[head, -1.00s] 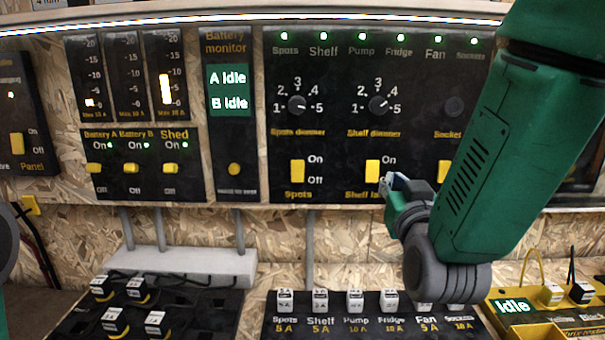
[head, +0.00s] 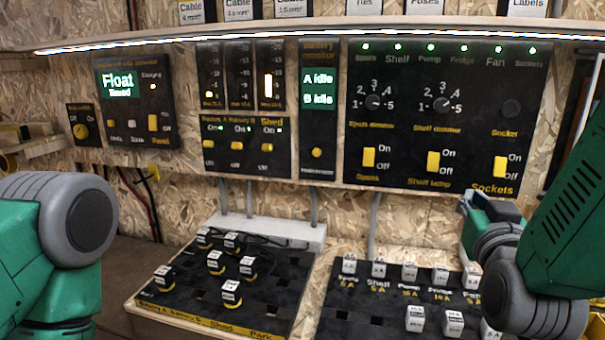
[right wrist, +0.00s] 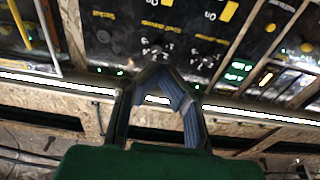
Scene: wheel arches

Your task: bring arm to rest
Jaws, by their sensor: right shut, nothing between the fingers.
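My right arm comes in from the right in the head view, with its gripper (head: 468,203) below and in front of the switch panel (head: 400,80), near the shelf lamp and sockets switches. In the right wrist view the two fingers of the right gripper (right wrist: 158,75) meet at their tips, shut and empty. They point toward the panel, which appears upside down there. My left arm shows at the lower left of the head view, but its gripper is out of frame.
A sloped fuse board (head: 340,295) with white-topped fuses lies below the right gripper. Another board (head: 190,295) with several plugs lies to its left. A lit shelf edge (head: 320,35) runs above the panels. A charger panel (head: 135,90) reads Float.

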